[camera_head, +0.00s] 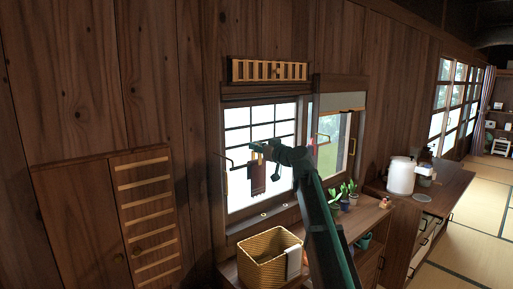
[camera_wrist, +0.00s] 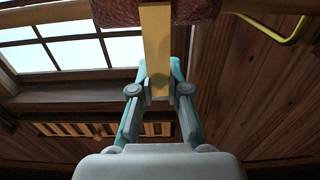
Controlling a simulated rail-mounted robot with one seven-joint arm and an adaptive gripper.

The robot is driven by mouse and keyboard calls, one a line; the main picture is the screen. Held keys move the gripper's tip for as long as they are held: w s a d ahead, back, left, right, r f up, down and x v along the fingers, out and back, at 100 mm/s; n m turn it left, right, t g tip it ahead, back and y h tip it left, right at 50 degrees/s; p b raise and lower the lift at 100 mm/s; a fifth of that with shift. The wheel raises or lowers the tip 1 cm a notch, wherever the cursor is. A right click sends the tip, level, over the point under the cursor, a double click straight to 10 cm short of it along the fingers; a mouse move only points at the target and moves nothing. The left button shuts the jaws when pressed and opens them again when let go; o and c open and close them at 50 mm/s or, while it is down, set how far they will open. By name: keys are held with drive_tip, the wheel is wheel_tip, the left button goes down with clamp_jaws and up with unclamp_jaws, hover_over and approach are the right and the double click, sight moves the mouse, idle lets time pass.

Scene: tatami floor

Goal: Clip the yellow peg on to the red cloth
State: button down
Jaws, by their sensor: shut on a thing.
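My gripper (camera_wrist: 158,88) is shut on the yellow peg (camera_wrist: 156,45), which stretches away from the fingertips to the top edge of the wrist view. The red cloth (camera_wrist: 112,10) shows as a dark red band at that edge, and the peg overlaps it in the picture. I cannot tell whether the peg grips the cloth or only lies in front of it. In the head view, the cloth (camera_head: 257,181) hangs upright before the bright window, and my gripper (camera_head: 256,149) is at its upper end. A small yellow spot (camera_head: 254,157) there looks like the peg, partly hidden.
Hook-shaped brackets stand out from the window frame, one at left (camera_head: 225,160) and one at right (camera_head: 321,139). Below are a wicker basket (camera_head: 265,265) with a white cloth over its rim and several potted plants (camera_head: 340,194) on a wooden counter.

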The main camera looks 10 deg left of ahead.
drive_tip(key=shift+f+b, duration=1.3)
drive_tip(key=shift+b, duration=0.75)
idle(0.9)
idle(0.3)
drive_tip(key=c, duration=0.6)
unclamp_jaws()
drive_tip(key=shift+r, duration=0.1)
drive_tip(key=shift+r, duration=2.9)
